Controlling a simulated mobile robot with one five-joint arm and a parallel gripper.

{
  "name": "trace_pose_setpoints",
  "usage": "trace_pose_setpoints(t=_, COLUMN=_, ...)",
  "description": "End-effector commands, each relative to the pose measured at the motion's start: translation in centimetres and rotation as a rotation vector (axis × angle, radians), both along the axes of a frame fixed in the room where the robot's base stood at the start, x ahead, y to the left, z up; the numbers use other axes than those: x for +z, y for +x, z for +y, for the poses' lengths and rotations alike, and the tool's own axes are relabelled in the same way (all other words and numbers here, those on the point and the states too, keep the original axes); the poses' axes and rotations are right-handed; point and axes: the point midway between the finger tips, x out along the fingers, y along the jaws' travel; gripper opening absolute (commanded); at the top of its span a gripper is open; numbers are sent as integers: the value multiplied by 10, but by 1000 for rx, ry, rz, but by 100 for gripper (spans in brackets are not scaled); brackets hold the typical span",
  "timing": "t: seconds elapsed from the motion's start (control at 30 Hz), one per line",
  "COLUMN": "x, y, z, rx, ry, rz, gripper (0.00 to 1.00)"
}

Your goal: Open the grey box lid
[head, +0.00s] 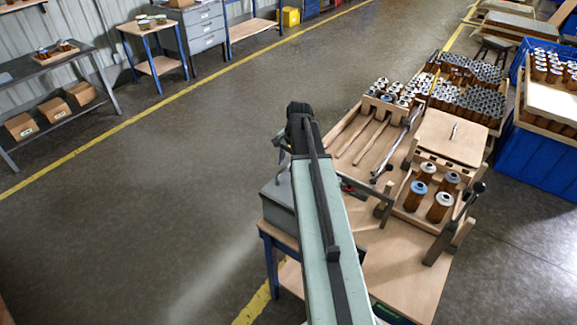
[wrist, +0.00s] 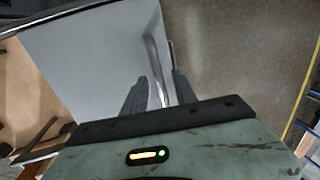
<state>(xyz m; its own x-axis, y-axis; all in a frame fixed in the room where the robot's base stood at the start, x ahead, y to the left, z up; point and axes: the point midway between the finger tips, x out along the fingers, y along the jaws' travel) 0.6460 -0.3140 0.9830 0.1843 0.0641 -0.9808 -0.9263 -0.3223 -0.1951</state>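The grey box (head: 277,203) sits at the left edge of the wooden workbench, partly hidden behind my arm. Its light grey lid (wrist: 95,58) fills the upper left of the wrist view and looks shut. A curved metal handle (wrist: 154,62) runs along the lid's right edge. My gripper (wrist: 163,92) is at this edge, its two dark fingers apart with the handle bar between them. I see a gap beside the bar; whether either finger touches it I cannot tell. In the head view my wrist hides most of the fingers.
The workbench (head: 400,262) holds a rack with several cartridges (head: 421,187), a lever clamp (head: 455,222) and long tools (head: 372,138) right of my arm. Blue crates (head: 541,158) stand at the far right. The floor left of the box is clear.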

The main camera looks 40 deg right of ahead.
Motion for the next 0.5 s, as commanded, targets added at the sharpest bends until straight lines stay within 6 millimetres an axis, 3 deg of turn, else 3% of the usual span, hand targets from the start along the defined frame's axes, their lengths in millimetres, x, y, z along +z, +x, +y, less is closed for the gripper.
trace_pose_setpoints(t=0.03, x=1, y=0, z=0, rx=0, ry=0, rz=0, gripper=31)
trace_pose_setpoints(t=0.13, x=1, y=0, z=0, rx=0, ry=0, rz=0, gripper=3)
trace_pose_setpoints(t=0.17, x=1, y=0, z=0, rx=0, ry=0, rz=0, gripper=0)
trace_pose_setpoints(t=0.5, x=1, y=0, z=0, rx=0, ry=0, rz=-2, gripper=0)
